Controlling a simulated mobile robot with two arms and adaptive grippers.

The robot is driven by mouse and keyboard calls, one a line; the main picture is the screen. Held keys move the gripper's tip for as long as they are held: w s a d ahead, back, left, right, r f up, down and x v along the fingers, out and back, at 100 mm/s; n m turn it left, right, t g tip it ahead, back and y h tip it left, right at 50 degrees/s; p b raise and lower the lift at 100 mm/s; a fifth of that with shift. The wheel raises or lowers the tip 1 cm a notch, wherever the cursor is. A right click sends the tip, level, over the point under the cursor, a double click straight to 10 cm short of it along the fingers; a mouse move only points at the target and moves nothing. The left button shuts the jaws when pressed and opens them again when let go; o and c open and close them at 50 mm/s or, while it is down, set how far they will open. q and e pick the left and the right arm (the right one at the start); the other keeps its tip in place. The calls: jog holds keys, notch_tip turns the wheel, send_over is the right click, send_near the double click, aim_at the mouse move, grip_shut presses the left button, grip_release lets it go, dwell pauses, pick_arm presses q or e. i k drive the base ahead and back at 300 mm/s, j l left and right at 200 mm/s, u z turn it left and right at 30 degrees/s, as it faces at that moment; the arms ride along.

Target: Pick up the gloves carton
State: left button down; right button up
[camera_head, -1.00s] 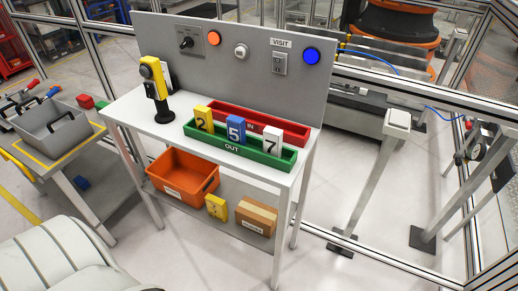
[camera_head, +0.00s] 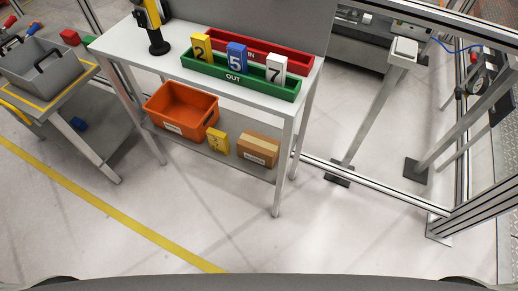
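A brown cardboard carton (camera_head: 258,149) with a white label on its front sits on the lower shelf of the white table, at the right end. The label is too small to read, so I cannot tell for sure that it is the gloves carton. The table top is above it, and its front is open to view. Neither of my grippers is in view.
A yellow block (camera_head: 217,141) and an orange bin (camera_head: 181,110) stand left of the carton. The white table (camera_head: 120,45) carries green (camera_head: 240,84) and red (camera_head: 300,65) trays with numbered blocks. A grey tote (camera_head: 45,75) is at left. The floor (camera_head: 260,220) in front is clear.

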aim_at(263, 151)
jog(key=l+z, duration=0.25)
jog(key=l, duration=0.35)
jog(key=i+l+z, duration=0.2)
jog(key=l, duration=0.4)
jog(key=l+z, duration=0.25)
jog(key=l, duration=0.35)
